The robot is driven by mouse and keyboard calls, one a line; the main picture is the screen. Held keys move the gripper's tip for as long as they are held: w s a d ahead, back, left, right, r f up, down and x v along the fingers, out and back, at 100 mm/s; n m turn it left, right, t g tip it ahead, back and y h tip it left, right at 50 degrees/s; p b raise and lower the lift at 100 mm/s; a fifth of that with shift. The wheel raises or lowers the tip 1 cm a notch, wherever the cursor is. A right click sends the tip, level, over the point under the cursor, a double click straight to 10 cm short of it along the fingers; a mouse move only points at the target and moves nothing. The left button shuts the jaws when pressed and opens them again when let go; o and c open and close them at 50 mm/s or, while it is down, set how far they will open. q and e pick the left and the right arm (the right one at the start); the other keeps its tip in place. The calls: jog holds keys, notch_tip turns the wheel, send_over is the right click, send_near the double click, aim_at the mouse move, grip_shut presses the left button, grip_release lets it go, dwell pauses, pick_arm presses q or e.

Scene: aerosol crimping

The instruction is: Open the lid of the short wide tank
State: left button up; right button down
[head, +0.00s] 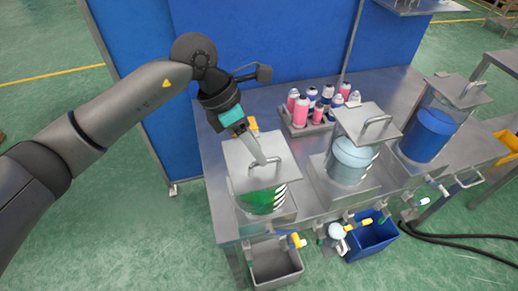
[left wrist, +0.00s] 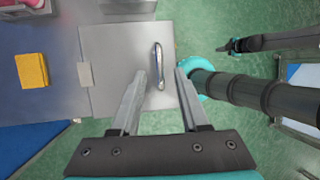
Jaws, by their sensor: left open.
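The tank with green liquid (head: 262,201) stands at the left of the steel table and looks short and wide. Its flat square steel lid (head: 242,172) is shut on top, with a bar handle (head: 270,161) near its right side. The lid also shows in the left wrist view (left wrist: 115,55), with its handle (left wrist: 158,66) upright in the picture. My left gripper (head: 262,158) reaches down over the lid, open. In the left wrist view its fingertips (left wrist: 161,72) lie either side of the handle's lower part; whether they touch it I cannot tell.
A light blue tank (head: 352,160) and a taller dark blue tank (head: 428,135) stand to the right, both lidded. A tray of pink and white cans (head: 308,128) sits behind. A yellow block (left wrist: 32,71) lies near the lid's hinge side. Bins (head: 277,262) stand below.

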pick_arm(q)
jog(key=shift+x, duration=0.95)
jog(key=shift+c, duration=0.2)
grip_shut()
dwell(0.6)
